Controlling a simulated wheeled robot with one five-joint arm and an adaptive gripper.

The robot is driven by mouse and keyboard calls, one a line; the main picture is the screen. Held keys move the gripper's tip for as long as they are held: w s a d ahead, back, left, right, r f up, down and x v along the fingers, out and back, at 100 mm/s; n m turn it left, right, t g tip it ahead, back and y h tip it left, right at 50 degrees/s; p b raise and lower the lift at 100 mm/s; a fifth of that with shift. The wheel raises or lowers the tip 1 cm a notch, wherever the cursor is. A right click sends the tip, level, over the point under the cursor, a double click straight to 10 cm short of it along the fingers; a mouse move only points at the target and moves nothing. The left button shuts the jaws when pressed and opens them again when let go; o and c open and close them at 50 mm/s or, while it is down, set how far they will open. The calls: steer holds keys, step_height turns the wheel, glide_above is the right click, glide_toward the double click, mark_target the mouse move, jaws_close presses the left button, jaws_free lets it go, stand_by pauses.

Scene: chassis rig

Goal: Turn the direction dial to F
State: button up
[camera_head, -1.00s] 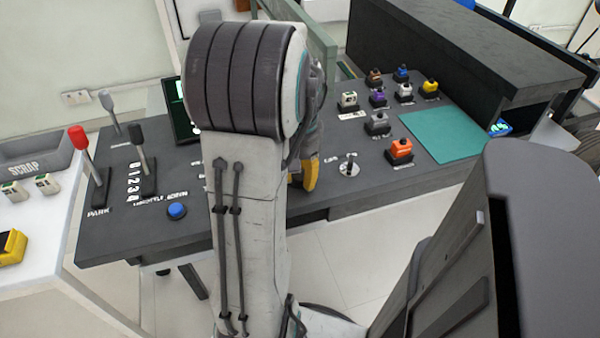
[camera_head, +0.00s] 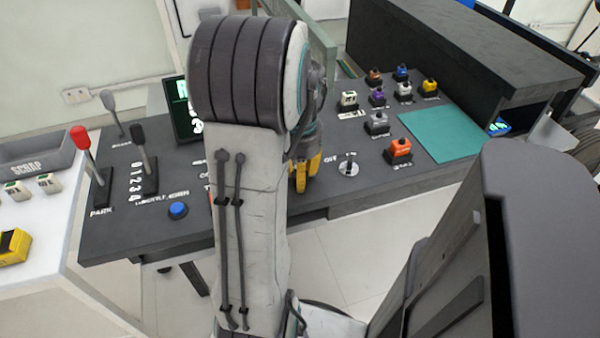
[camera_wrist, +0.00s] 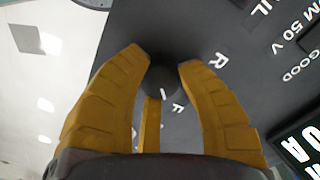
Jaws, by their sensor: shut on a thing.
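The direction dial (camera_wrist: 162,80) is a dark round knob in the wrist view. White letters stand beside it on the panel: an R at upper right and an F at lower right. My gripper (camera_wrist: 165,66) has yellow fingers closed around the knob. In the head view my gripper (camera_head: 308,172) is low over the front of the dark console (camera_head: 250,225), partly behind my arm. The dial is hidden there.
Left of my arm stand a red-topped lever (camera_head: 88,155), a black-topped lever (camera_head: 142,150) and a blue button (camera_head: 177,209). A small metal switch (camera_head: 349,167) is just right of my gripper. Several coloured button boxes and a teal mat (camera_head: 445,133) lie further right.

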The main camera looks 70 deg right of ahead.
steer(key=shift+a+f, duration=0.1)
stand_by(0.3)
steer(key=o, duration=1.2)
steer(key=shift+r, duration=0.2)
step_height(320, 180, up, 12)
steer(key=shift+f, duration=0.15)
stand_by(0.4)
